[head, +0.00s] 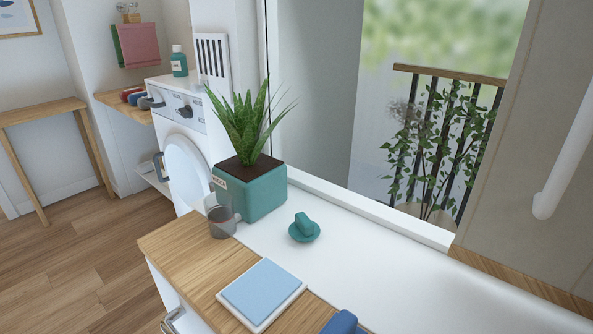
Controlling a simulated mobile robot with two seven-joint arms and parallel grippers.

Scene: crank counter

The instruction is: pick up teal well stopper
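The teal well stopper (304,229) sits on the white surface right of the teal plant pot, in the middle of the head view. It has a round flat base and a raised grip on top. It stands apart from the things around it, and nothing covers it. Neither of my grippers shows in the head view.
The teal pot (262,194) with a spiky plant stands close behind left. A grey mug (222,222) and a blue-topped pad (263,293) are on the wooden counter. A blue object (342,323) is cut off below. White surface right of the stopper is clear.

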